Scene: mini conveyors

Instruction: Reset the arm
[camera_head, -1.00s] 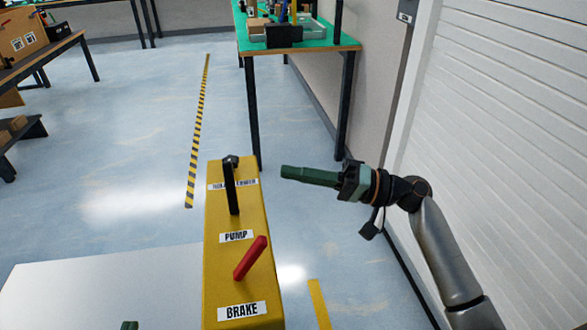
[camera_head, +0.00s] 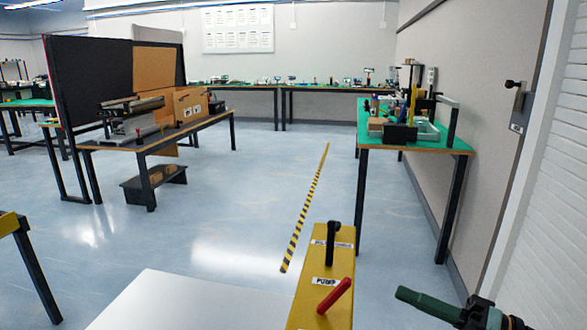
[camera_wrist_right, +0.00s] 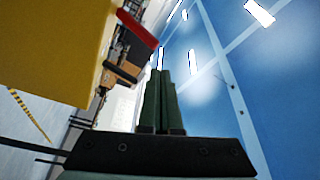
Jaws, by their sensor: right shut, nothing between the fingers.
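My right gripper (camera_head: 428,301) shows at the lower right of the head view, its green fingers shut with nothing between them. It points left, to the right of the yellow control box and apart from it. In the right wrist view its two fingers (camera_wrist_right: 160,95) lie together. The yellow box (camera_head: 340,262) carries a black lever (camera_head: 331,243) and a red lever (camera_head: 335,296), with a "PUMP" label between them. The box and red lever (camera_wrist_right: 137,30) also show in the right wrist view. My left gripper is not in view.
A green-topped table (camera_head: 440,147) with several items stands ahead on the right, near the wall. A wooden table (camera_head: 205,124) with boxes stands on the left. A white shutter wall (camera_head: 555,190) is close on the right. The floor in the middle is clear.

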